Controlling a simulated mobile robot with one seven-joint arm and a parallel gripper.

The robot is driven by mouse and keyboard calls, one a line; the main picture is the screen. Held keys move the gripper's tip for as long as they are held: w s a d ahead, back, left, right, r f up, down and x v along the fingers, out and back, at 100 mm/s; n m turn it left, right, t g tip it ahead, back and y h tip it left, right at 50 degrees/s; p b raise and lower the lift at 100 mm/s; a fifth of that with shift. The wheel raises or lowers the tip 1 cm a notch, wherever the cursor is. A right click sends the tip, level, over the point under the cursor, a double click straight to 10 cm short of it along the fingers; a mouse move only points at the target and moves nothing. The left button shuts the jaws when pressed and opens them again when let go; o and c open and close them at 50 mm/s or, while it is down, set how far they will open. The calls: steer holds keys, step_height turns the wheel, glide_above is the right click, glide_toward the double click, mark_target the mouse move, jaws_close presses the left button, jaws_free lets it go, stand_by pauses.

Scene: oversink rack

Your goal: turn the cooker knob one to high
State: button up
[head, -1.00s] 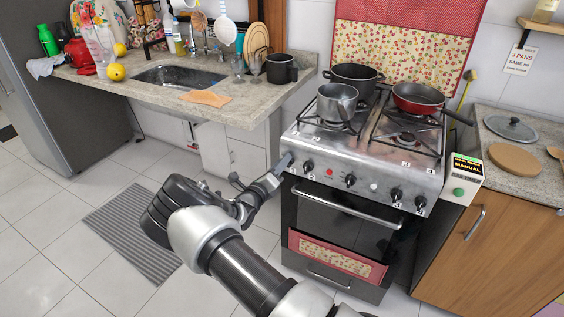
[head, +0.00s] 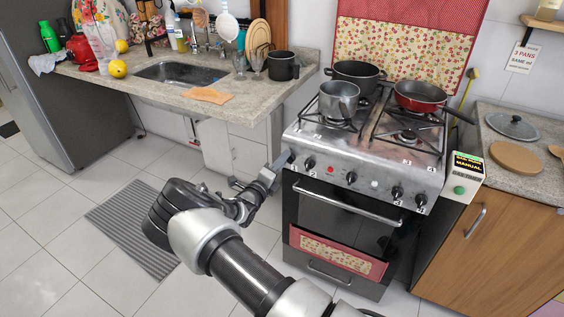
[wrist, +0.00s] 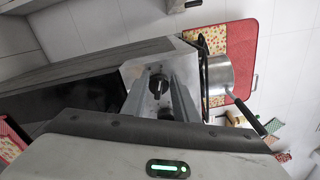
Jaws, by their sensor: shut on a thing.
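The cooker (head: 365,150) stands right of centre in the head view, with a row of black knobs on its steel front panel. My gripper (head: 285,163) is at the left end of that panel. In the wrist view its two fingers (wrist: 160,95) are shut on a dark cooker knob (wrist: 158,80), one finger on each side. In the head view my fingers largely hide that knob. Another knob (head: 310,163) is just right of them, clear of the gripper. The number beside the held knob cannot be read.
A grey pot (head: 339,100), a black pot (head: 356,78) and a red pan (head: 420,96) stand on the cooker top. The oven handle (head: 346,206) juts out below the knobs. The sink counter (head: 235,115) is at the left, with open floor beneath my arm.

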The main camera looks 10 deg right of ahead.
steer(key=shift+f, duration=0.1)
steer(key=o, duration=1.1)
steer(key=shift+c, duration=0.2)
steer(key=p+v, duration=0.2)
steer(key=v, duration=1.5)
steer(key=shift+s, duration=0.2)
steer(key=shift+a, duration=0.1)
